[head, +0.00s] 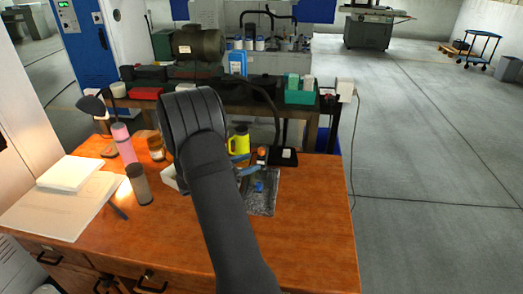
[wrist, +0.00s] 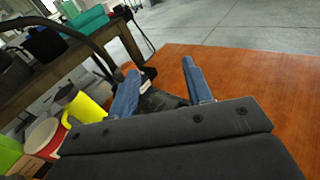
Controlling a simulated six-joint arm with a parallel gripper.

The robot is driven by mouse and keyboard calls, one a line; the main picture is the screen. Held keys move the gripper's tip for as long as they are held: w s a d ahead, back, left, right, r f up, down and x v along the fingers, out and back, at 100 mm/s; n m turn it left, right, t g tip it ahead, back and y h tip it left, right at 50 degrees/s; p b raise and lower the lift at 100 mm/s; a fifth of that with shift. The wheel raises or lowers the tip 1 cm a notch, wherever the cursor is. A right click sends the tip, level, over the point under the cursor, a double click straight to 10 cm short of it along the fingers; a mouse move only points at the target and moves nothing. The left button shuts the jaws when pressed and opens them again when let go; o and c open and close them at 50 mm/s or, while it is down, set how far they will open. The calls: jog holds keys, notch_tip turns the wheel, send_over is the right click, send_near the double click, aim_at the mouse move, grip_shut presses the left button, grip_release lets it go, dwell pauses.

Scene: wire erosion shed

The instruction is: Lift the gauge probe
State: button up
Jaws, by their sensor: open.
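I cannot pick out the gauge probe with certainty in either view. My gripper (wrist: 160,82) shows in the wrist view as two blue fingers spread apart, with nothing clearly held between them. A dark grey thing (wrist: 160,100) lies beyond and between the fingers, partly hidden by the gripper body.
A yellow mug (head: 239,141) stands close behind my gripper; it also shows in the wrist view (wrist: 86,108). A pink bottle (head: 124,143), brown cylinder (head: 139,184) and boards (head: 52,212) are at left. The wooden table (head: 315,225) is clear at right.

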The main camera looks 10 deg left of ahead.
aim_at(259, 151)
jog(key=s+a+f+n+t+y, duration=0.3)
jog(key=s+a+n+t+y, duration=0.1)
jog(key=a+n+t+y, duration=0.1)
jog(key=x, duration=1.8)
jog(key=shift+r, duration=0.15)
